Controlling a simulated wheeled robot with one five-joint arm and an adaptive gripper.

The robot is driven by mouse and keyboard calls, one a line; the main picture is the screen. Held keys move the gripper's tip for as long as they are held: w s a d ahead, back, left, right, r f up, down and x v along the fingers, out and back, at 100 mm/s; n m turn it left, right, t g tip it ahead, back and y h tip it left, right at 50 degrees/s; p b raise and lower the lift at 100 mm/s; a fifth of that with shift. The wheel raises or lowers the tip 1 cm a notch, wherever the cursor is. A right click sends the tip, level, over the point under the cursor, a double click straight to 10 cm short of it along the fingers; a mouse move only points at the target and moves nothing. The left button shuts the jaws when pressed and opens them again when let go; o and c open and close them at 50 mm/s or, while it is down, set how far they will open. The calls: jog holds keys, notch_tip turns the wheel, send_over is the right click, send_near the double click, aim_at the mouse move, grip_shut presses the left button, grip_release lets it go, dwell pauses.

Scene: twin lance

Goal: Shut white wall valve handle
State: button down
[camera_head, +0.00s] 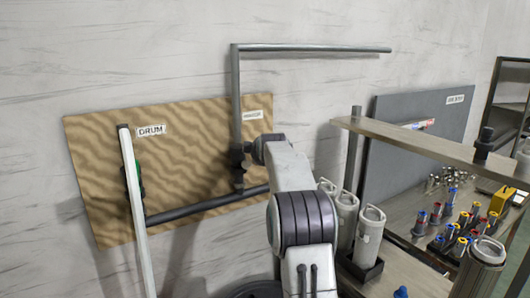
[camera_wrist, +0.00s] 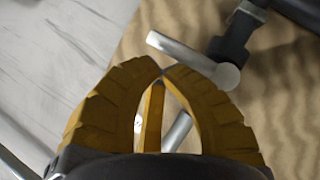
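My gripper (camera_wrist: 164,70) has yellow ribbed fingers whose tips almost meet. No object shows clearly pinched at the tips. In the wrist view, a pale metal rod (camera_wrist: 185,55) lies just beyond the tips, near a black fitting (camera_wrist: 232,38). Part of a rod also shows between the fingers. Whether this is the white handle I cannot tell. My fingers cannot be made out in the head view.
A grey pipe (camera_head: 310,48) rises from a dark fitting (camera_head: 237,155) and bends right. A dark pipe (camera_head: 205,205) crosses the board's lower part. At right, a shelf (camera_head: 430,148) stands over a bench with white canisters (camera_head: 368,235) and several coloured small parts.

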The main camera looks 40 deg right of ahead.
jog(key=v, duration=1.1)
jog(key=s+a+f+m+g+y, duration=0.2)
jog(key=s+a+f+m+g, duration=0.2)
jog(key=s+f, duration=0.5)
jog(key=s+a+f+m+g+y, duration=0.2)
jog(key=s+a+f+m+g, duration=0.3)
jog(key=f, duration=0.6)
jog(key=s+a+n+t+y, duration=0.2)
jog(key=s+a+n, duration=0.3)
jog(key=s+a, duration=1.3)
jog(key=s, duration=0.2)
jog(key=shift+s+a+r, duration=0.35)
jog(key=shift+s, duration=0.05)
